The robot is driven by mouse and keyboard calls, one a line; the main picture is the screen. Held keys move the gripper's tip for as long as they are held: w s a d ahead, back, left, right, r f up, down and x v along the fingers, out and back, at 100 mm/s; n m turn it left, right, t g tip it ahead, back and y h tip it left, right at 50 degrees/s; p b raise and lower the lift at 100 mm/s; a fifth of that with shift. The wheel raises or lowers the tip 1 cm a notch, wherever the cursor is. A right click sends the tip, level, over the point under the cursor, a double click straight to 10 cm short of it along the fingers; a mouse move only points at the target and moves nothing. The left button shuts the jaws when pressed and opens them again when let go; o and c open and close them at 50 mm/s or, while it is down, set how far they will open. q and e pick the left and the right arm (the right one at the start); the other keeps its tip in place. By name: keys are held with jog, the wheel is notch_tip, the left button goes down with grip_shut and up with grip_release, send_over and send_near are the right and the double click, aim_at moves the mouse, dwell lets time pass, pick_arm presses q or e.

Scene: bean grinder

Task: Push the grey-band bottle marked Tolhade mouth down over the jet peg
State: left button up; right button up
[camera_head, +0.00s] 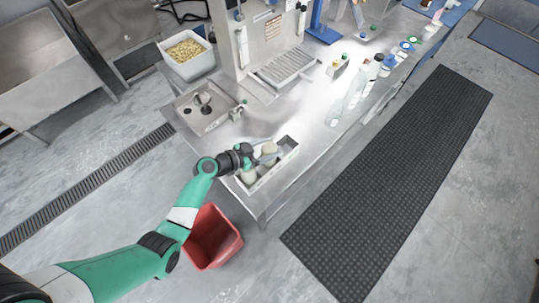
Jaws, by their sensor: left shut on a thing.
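My left gripper (250,160) is at the narrow steel bin at the counter's front corner. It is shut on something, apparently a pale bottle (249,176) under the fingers. Another pale bottle-like piece (269,148) is close beside it in the bin. The labels and bands are too small to read, so I cannot tell which one is marked Tolhade. A small steel basin (222,118) is up and left of the gripper, with dark upright fittings (204,98) in it. I cannot tell for sure which is the jet peg. My right gripper is not in view.
The narrow bin (288,146) has raised walls around the gripper. A grated drip tray (285,69) and a row of bottles, among them a tall clear one (357,88), stand farther back. A red bin (211,237) is on the floor. The counter between basin and narrow bin is bare.

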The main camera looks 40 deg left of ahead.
pick_arm(q)
grip_shut()
notch_tip(320, 180, up, 9)
jog(key=p, duration=0.3)
jog(key=shift+r, duration=0.5)
jog(key=shift+a, duration=0.1)
